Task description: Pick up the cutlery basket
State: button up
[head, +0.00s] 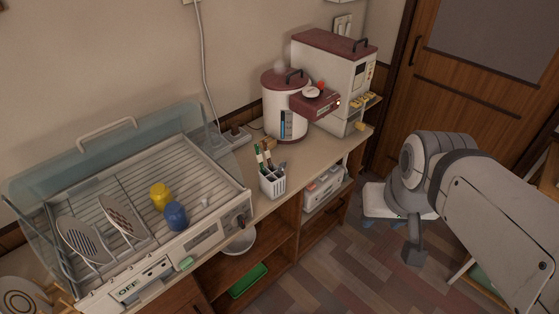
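The cutlery basket (272,184) is a small white slotted holder. It stands upright on the counter, just right of the dish dryer, with several utensils sticking up out of it, some with green and dark handles. My arm comes in from the right side of the picture. Its grey end part (415,248) hangs over the floor, to the right of the basket and well apart from it. The fingers cannot be made out, so their opening does not show.
The dish dryer (222,237) with a clear raised cover stands left of the basket, holding plates, a yellow cup (160,195) and a blue cup (176,216). A white-and-red rice cooker (283,112) and a tall white appliance (330,75) stand behind. Shelves lie below the counter.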

aim_at(274, 186)
jog(key=u, duration=0.05)
jog(key=i, duration=0.9)
jog(key=z, duration=0.05)
